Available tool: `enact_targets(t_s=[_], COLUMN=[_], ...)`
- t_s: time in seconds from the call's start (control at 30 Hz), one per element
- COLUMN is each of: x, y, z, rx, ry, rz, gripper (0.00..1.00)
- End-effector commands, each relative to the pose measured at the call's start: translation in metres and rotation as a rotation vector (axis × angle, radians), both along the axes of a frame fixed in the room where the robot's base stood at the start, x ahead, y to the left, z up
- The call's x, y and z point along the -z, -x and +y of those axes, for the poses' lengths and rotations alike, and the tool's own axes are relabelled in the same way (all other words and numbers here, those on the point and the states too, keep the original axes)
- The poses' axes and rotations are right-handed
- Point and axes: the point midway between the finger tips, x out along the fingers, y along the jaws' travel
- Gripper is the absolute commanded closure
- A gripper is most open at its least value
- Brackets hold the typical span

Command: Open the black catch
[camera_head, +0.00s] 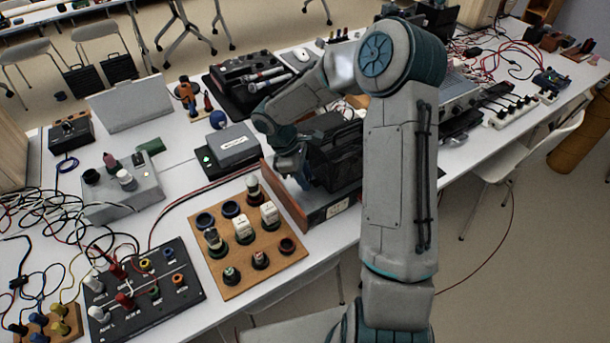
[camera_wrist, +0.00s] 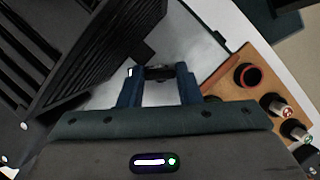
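A black ribbed case (camera_head: 338,155) stands on the table behind my forearm. It fills the left of the wrist view (camera_wrist: 75,50). My gripper (camera_head: 290,170) is low at the case's left side, partly hidden by my own arm in the head view. In the wrist view its two blue fingers (camera_wrist: 160,82) stand apart. A small dark piece (camera_wrist: 158,72) shows at the fingertips; I cannot tell whether it is the black catch or whether the fingers touch it. No other catch can be made out clearly.
A wooden board with several sockets and knobs (camera_head: 216,264) lies left of the case, and a brown upright panel (camera_head: 284,196) stands between them. A grey box (camera_head: 232,146) is behind my gripper. Loose cables (camera_head: 40,225) lie at the far left.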

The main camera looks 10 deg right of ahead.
Motion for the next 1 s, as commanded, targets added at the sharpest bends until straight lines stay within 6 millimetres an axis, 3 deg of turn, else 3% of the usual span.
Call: enact_targets(t_s=[0.37,1.0], x=[-0.0009,-0.0018], y=[-0.0004,0.0019], z=[0.0003,0.0012], rx=[-0.092,-0.558], ry=[0.006,0.005], rz=[-0.003,-0.004], gripper=[0.92,0.92])
